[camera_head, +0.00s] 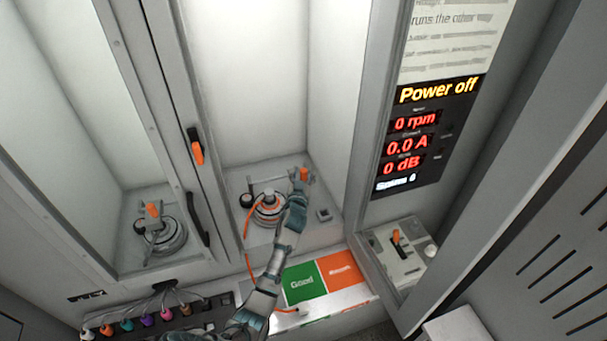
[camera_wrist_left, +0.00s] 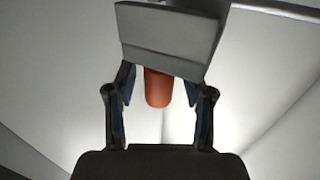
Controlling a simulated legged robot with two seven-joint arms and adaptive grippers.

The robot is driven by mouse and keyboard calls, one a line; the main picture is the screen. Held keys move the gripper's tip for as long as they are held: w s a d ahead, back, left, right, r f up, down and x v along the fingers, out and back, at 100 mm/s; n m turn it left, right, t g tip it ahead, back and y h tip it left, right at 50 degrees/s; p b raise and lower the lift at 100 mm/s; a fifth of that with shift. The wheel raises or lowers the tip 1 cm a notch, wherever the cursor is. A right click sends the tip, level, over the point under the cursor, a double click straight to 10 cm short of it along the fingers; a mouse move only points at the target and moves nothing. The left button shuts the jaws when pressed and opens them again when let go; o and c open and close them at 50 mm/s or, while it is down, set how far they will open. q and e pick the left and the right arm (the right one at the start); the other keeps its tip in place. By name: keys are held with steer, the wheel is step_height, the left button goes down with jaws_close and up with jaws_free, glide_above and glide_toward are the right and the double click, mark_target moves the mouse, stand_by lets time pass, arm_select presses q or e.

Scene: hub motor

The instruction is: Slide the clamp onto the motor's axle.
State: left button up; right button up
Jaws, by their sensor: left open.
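The motor (camera_head: 268,210) is a round silver unit with orange rings, sitting on the floor of the middle bay. The clamp's orange handle (camera_head: 304,174) shows at the right of the motor, by my left gripper (camera_head: 299,187). In the left wrist view, the grey block of the clamp (camera_wrist_left: 170,38) is ahead, with its orange handle (camera_wrist_left: 158,88) pointing between the fingers of my left gripper (camera_wrist_left: 160,100). The fingers are spread on both sides of the handle; whether they touch it is unclear. The axle is hard to make out. My right gripper is out of view.
A second motor (camera_head: 160,238) with an orange handle stands in the left bay. An orange cable runs down from the middle motor. A switch panel (camera_head: 400,255) and bay walls bound the right side.

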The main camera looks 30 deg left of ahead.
arm_select(q)
steer(key=shift+d, duration=0.1)
steer(key=shift+s, duration=0.1)
jaws_close()
steer(key=s+a+p, duration=0.2)
steer(key=s, duration=0.1)
steer(key=s+a+p, duration=0.2)
steer(key=s+a, duration=0.1)
steer(key=s+a+p, duration=0.1)
steer(key=s+a, duration=0.1)
steer(key=shift+s+a+r+p, duration=0.15)
steer(key=shift+s+a+p, duration=0.2)
steer(key=shift+s+p, duration=0.05)
steer(key=shift+s+a, duration=0.15)
steer(key=shift+f, duration=0.2)
steer(key=shift+d, duration=0.2)
